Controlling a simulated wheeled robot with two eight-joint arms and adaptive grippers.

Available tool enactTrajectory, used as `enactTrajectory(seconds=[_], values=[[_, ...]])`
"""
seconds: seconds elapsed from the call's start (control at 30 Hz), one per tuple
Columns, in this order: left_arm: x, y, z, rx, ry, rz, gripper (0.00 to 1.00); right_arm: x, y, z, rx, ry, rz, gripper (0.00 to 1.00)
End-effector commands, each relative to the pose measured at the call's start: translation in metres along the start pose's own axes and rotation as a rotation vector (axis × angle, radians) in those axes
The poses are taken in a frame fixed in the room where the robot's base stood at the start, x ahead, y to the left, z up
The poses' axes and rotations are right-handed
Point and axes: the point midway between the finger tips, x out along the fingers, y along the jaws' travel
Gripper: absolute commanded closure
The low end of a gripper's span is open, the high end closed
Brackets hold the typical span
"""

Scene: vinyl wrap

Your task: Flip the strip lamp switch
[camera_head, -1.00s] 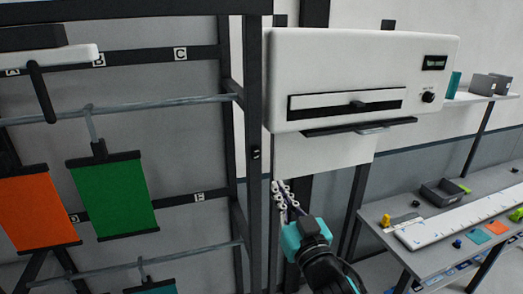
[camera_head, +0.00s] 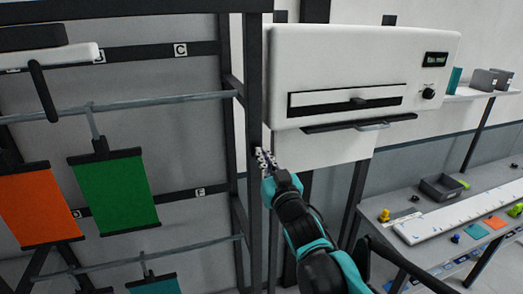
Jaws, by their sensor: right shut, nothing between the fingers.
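My right gripper (camera_head: 262,155) is shut and empty. Its fingertips are at the dark upright post (camera_head: 253,100) of the rack, where a small dark switch shows in the earlier view. The fingers now cover most of that spot, so I cannot tell the switch's position or whether they touch it. A white bar with a dark top (camera_head: 48,58), which looks like a strip lamp, is at the upper left. My left gripper is not in view.
Orange (camera_head: 40,205) and green (camera_head: 116,192) sheets hang on the rack at left. A white machine (camera_head: 360,60) with a slot and knob is right of the post.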

Motion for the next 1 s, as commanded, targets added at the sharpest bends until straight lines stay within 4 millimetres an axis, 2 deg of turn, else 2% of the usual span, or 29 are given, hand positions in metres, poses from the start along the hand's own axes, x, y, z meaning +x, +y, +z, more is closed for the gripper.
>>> enactTrajectory(seconds=[0.2,0.57,0.7,1.0], values=[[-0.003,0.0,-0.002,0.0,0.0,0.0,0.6,0.017,0.0,0.0,0.0,0.0,0.0,1.0],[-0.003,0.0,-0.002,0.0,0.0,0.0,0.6,0.018,0.0,0.0,0.0,-0.001,0.0,1.0],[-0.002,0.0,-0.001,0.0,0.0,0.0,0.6,0.028,0.0,-0.003,0.0,0.0,0.0,1.0],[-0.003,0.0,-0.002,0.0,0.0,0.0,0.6,0.026,0.0,-0.004,0.0,0.0,0.0,1.0]])
